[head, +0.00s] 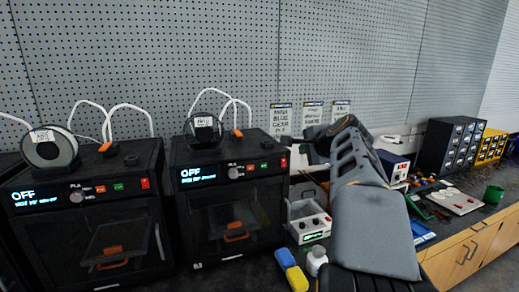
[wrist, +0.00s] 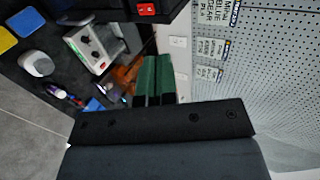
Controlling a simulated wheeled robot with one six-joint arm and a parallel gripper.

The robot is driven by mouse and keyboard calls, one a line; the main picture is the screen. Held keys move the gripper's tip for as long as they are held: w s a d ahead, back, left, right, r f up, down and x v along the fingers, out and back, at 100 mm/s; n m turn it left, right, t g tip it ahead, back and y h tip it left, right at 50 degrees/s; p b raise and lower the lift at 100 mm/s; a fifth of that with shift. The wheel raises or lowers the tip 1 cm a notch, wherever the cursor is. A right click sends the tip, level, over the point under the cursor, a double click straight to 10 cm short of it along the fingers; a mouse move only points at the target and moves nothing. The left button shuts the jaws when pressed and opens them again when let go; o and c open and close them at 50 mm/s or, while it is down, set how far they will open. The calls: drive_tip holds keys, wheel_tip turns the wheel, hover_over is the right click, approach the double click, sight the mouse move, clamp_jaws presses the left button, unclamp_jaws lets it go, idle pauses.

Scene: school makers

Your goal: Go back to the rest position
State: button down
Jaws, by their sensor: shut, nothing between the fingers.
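My gripper (wrist: 154,78) shows in the wrist view with its two dark green fingers side by side, shut and with nothing between them. It points toward the bench area beside a white and grey control box (wrist: 92,45), apart from it as far as I can tell. In the head view my grey arm rises at right of centre in front of the pegboard, bent at the top. My fingers cannot be made out there.
Two black 3D printers (head: 85,215) (head: 230,195) with OFF displays stand at left. A white power box (head: 310,222), a yellow block (head: 297,278) and a white bottle (head: 316,260) are near my arm. A dark drawer cabinet (head: 452,146) stands at right. A green cup (head: 493,194) is near the bench edge.

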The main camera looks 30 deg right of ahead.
drive_tip(key=s+a+f+n+g+y, duration=0.1)
drive_tip(key=s+a+f+n+g, duration=0.15)
drive_tip(key=f, duration=0.45)
drive_tip(key=s+a+f+n+g, duration=0.1)
drive_tip(key=a+f+n+g, duration=0.1)
drive_tip(key=f+n, duration=0.3)
drive_tip(key=s+a+f+n+g, duration=0.1)
drive_tip(key=s+a+f+n, duration=0.2)
drive_tip(key=a, duration=0.4)
drive_tip(key=s+a+f+n+g, duration=0.1)
drive_tip(key=s+a+f+n, duration=0.3)
drive_tip(key=a+f+n, duration=0.1)
drive_tip(key=s+a+f+n+g+y, duration=0.1)
drive_tip(key=s+a+f+n+g, duration=0.1)
drive_tip(key=a+f, duration=0.4)
drive_tip(key=s+a+n, duration=0.1)
drive_tip(key=a+n, duration=0.1)
drive_tip(key=a, duration=0.2)
drive_tip(key=shift+s+f, duration=0.2)
drive_tip(key=shift+s, duration=0.15)
drive_tip(key=shift+n, duration=0.25)
